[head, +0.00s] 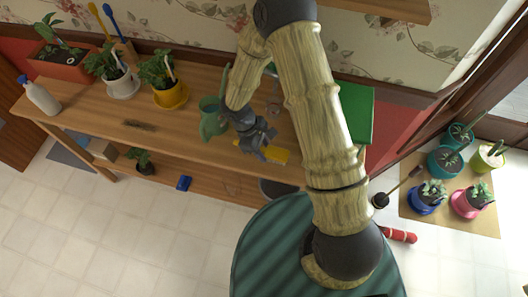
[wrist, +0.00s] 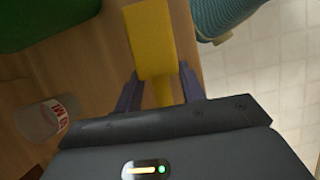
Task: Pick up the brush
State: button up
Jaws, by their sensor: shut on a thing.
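A yellow brush (head: 275,154) with a wide flat head is at the front edge of the wooden table (head: 200,140), right of the green watering can. In the wrist view the yellow brush (wrist: 152,42) points away from me, its narrower part between my two fingers. My gripper (head: 258,145) is shut on this narrower part; its fingers also show in the wrist view (wrist: 160,90). The brush looks close to the tabletop, but I cannot tell whether it touches it. My arm covers part of the table.
A green watering can (head: 211,120) stands just left of my gripper. A clear cup with a red label (wrist: 45,120) shows in the wrist view. Potted plants (head: 170,93) stand at the table's left.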

aim_at(264, 148)
notch_tip(264, 148, up, 8)
jog(key=shift+f+b, duration=0.1)
jog(key=shift+b, duration=0.3)
jog(key=o, duration=0.5)
jog(key=shift+c, duration=1.4)
